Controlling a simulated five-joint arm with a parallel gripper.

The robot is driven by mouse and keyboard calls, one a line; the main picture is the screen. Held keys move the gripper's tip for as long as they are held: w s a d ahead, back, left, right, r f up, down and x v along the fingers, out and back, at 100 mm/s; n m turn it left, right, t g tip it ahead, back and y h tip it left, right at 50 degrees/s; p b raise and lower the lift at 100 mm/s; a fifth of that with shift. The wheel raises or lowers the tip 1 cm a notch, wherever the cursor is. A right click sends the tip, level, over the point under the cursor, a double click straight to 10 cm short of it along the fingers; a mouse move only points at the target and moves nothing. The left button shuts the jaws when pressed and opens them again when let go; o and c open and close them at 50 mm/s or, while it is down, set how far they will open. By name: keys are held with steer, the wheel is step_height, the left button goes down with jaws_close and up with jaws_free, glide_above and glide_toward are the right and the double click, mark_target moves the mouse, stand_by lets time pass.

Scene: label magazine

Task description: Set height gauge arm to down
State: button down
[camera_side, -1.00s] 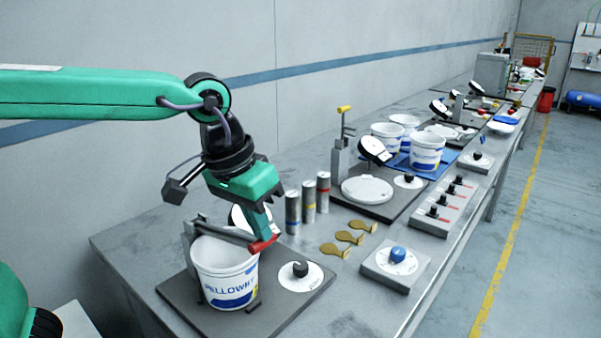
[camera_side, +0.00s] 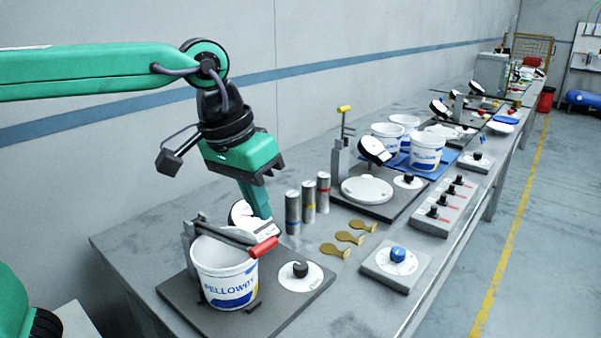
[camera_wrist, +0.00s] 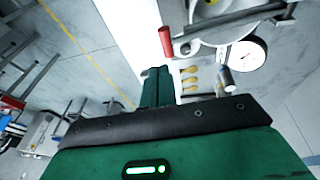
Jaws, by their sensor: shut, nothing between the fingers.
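The height gauge arm (camera_side: 226,231) is a grey bar with a red handle (camera_side: 263,248). It lies low across the top of a white PELLOWDY bucket (camera_side: 228,279), close to the rim; whether it touches is unclear. The arm also shows in the wrist view (camera_wrist: 235,25), with its red handle (camera_wrist: 166,42). My gripper (camera_side: 265,214) is shut and empty, just behind and above the red handle in the side view. In the wrist view my gripper (camera_wrist: 157,72) sits just below the handle, with a small apparent gap.
A white dial (camera_side: 240,213) stands behind the bucket, near my fingers. A black knob (camera_side: 300,269) is on the same base plate. Several cans (camera_side: 308,202) stand to the right, with brass tags (camera_side: 349,237) beside them. A second gauge station (camera_side: 367,189) is farther back.

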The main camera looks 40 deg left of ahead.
mark_target(263, 243)
steer(key=d+v, duration=0.1)
steer(key=v, duration=0.8)
steer(key=shift+s+d, duration=0.25)
steer(key=shift+d, duration=0.15)
steer(key=shift+m, duration=0.3)
steer(key=w+m+g, duration=0.1)
steer(key=m, duration=0.4)
steer(key=w+m+g+y, duration=0.1)
steer(key=m, duration=0.5)
steer(key=w+a+m, duration=0.1)
steer(key=m, duration=0.5)
steer(key=shift+w+r+g, duration=0.2)
steer(key=shift+w+g, duration=0.05)
steer(key=shift+g, duration=0.15)
steer(key=shift+f, duration=7)
